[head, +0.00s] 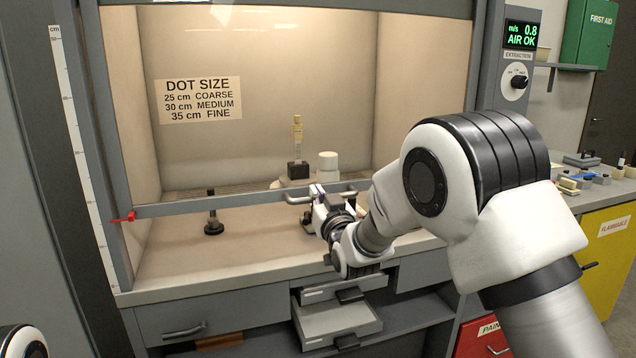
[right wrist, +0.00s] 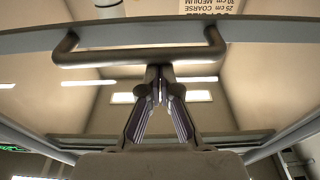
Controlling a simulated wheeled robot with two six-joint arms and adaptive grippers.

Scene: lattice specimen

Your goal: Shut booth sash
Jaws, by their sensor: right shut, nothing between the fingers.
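The booth sash (head: 240,201) shows as a grey bottom rail across the booth opening. It stands part-way down, with a gap between it and the worktop. A red pointer (head: 124,217) at its left end lies beside the cm scale (head: 80,150). A metal handle (head: 349,194) sticks out from the rail and shows in the right wrist view (right wrist: 138,58). My right gripper (head: 318,193) is shut and empty at the handle, its fingertips (right wrist: 160,74) close to the bar's middle. I cannot tell whether they touch. My left gripper is out of view.
Inside the booth are a black-based stand (head: 298,168), a white-capped jar (head: 328,162) and a small black stand (head: 213,222). A dot size sign (head: 199,100) is on the back wall. Open drawers (head: 336,322) jut out below the worktop.

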